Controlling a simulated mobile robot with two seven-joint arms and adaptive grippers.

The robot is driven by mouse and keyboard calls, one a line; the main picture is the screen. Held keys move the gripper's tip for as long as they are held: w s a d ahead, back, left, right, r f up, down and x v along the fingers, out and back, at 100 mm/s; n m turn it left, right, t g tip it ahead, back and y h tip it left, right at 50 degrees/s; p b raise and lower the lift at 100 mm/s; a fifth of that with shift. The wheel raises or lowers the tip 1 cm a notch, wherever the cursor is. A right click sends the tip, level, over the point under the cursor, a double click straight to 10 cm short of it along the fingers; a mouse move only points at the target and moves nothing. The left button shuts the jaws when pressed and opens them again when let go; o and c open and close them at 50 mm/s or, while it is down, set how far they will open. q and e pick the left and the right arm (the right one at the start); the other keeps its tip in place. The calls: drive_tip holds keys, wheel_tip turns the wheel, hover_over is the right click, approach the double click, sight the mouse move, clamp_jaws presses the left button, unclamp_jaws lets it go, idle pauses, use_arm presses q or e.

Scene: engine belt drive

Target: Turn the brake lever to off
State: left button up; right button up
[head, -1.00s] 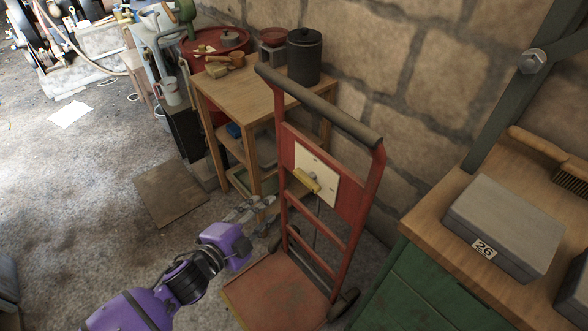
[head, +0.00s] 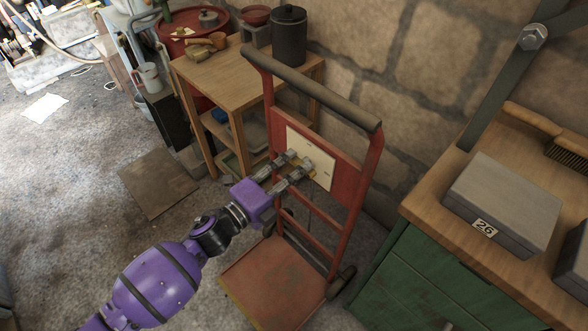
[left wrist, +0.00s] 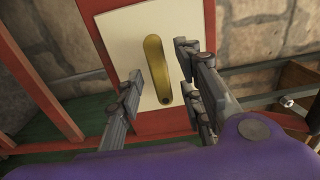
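The brake lever (left wrist: 157,68) is a yellow bar on a cream plate (left wrist: 115,32), which is fixed to the red panel of a hand truck (head: 345,185). In the left wrist view the lever runs nearly upright, slightly tilted. My left gripper (left wrist: 160,85) is open, with its fingers on either side of the lever's lower end and visible gaps to it. In the head view the left gripper (head: 298,164) is in front of the cream plate (head: 323,165) and hides most of the lever. My right gripper is not in view.
A wooden table (head: 235,85) with a dark canister (head: 288,36) stands behind the hand truck. A green cabinet with a wooden top (head: 420,210) is close on the right, carrying a grey box (head: 502,205). A stone wall is behind. The floor on the left is mostly clear.

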use_arm(q)
drive_tip(key=shift+w+d, duration=0.1)
drive_tip(key=shift+w, duration=0.05)
clamp_jaws()
idle(0.4)
drive_tip(key=shift+n+p, duration=3.1)
drive_tip(key=shift+n, duration=5.9)
